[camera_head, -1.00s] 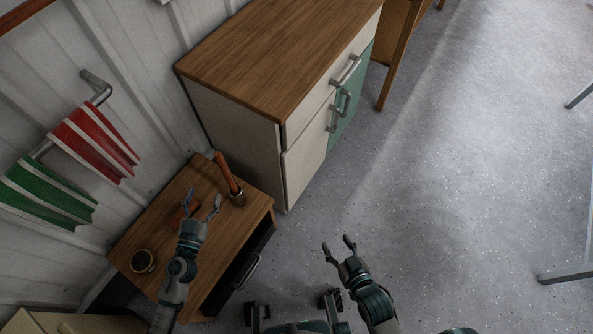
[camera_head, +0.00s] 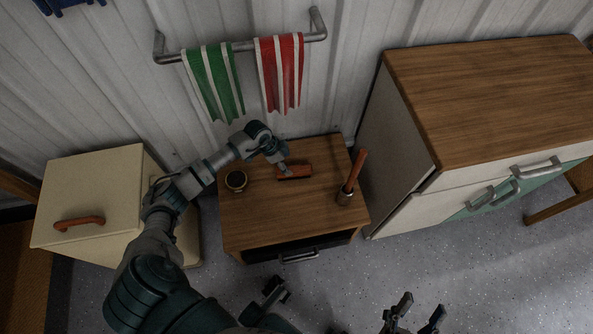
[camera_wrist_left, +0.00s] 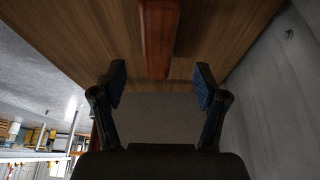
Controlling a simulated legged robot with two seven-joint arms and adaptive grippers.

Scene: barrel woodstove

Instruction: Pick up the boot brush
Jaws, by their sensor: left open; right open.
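The boot brush (camera_head: 295,172), a reddish-brown block, lies flat on the small wooden side table (camera_head: 255,222). My left gripper (camera_head: 283,164) is at its left end, seen small and partly hidden by its wrist. In the left wrist view the brush (camera_wrist_left: 159,40) shows as a reddish bar, ahead of and between the open fingers (camera_wrist_left: 160,88); they do not hold it. Its bristles cannot be made out. My right gripper (camera_head: 416,314) is open and empty at the bottom edge, over the floor.
A metal cup with an upright orange-handled tool (camera_head: 354,178) stands right of the brush. A small dark round tin (camera_head: 236,181) is at the left. Green and red striped cloths (camera_head: 279,75) hang behind. Cabinets flank the table; its front middle is clear.

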